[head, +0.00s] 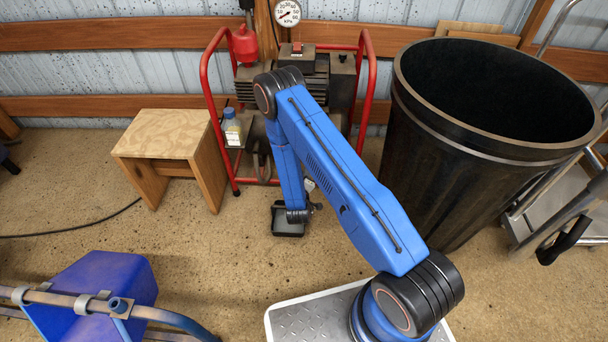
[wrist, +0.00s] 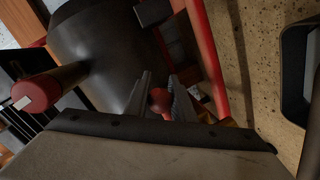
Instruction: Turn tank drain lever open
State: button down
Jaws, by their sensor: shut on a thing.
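The dark, rounded tank (wrist: 95,45) of the compressor fills the upper left of the wrist view. A small red lever (wrist: 160,102) shows low against it, between the two grey fingers of my gripper (wrist: 162,95). The fingers are closed on the lever. The lever's far end and the drain valve body are largely hidden by the fingers, so its angle is hard to tell. In the head view my blue arm covers the lever and most of the gripper, low at the front of the compressor (head: 252,82).
The red tube frame (head: 212,110) surrounds the compressor; one tube (wrist: 205,60) runs close beside my fingers. A black tray (head: 289,230) lies on the floor below. A wooden stool (head: 165,140) stands left, a large black bin (head: 440,150) right.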

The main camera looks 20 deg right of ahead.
jog(key=shift+s+a+m+h, duration=0.15)
jog(key=shift+m+h, duration=0.15)
jog(key=shift+h, duration=0.1)
jog(key=m+g+h, duration=0.1)
jog(key=s+m+g+h, duration=0.1)
jog(key=m+h, duration=0.1)
jog(key=s+m+g+h, duration=0.1)
jog(key=h, duration=0.1)
jog(key=shift+s+a+m+g, duration=0.2)
jog(key=shift+a+m+g, duration=0.1)
jog(key=shift+s+a+m+g+h, duration=0.3)
jog(key=shift+s+m+g+h, duration=0.15)
jog(key=shift+m+g+h, duration=0.45)
jog(key=shift+s+a+m+g+h, duration=0.25)
jog(key=shift+s+m+g+h, duration=0.3)
jog(key=shift+m+g, duration=0.55)
jog(key=shift+w, duration=0.1)
jog(key=c, duration=1.5)
grip_release()
